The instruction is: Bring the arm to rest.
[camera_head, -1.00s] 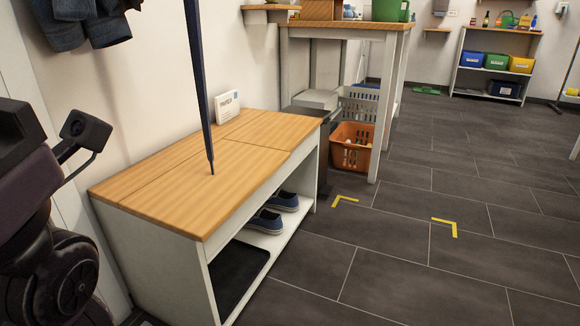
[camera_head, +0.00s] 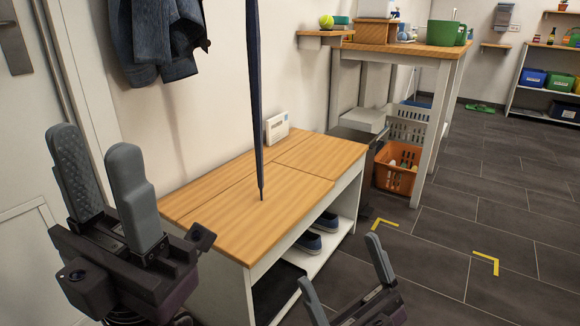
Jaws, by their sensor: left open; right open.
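My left gripper (camera_head: 106,172) is raised at the left, in front of the white wall and beside the bench's near end. Its two grey fingers point up, stand apart and hold nothing. My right gripper (camera_head: 340,268) is low at the bottom middle, in front of the bench's open shelf. Its fingers are apart with nothing between them. Most of both arms is out of view.
A wood-topped bench (camera_head: 290,180) stands against the wall, with blue shoes (camera_head: 318,232) on its shelf. A dark pole (camera_head: 255,100) hangs above its top. A jacket (camera_head: 160,40) hangs on the wall. An orange basket (camera_head: 397,168) sits under the table.

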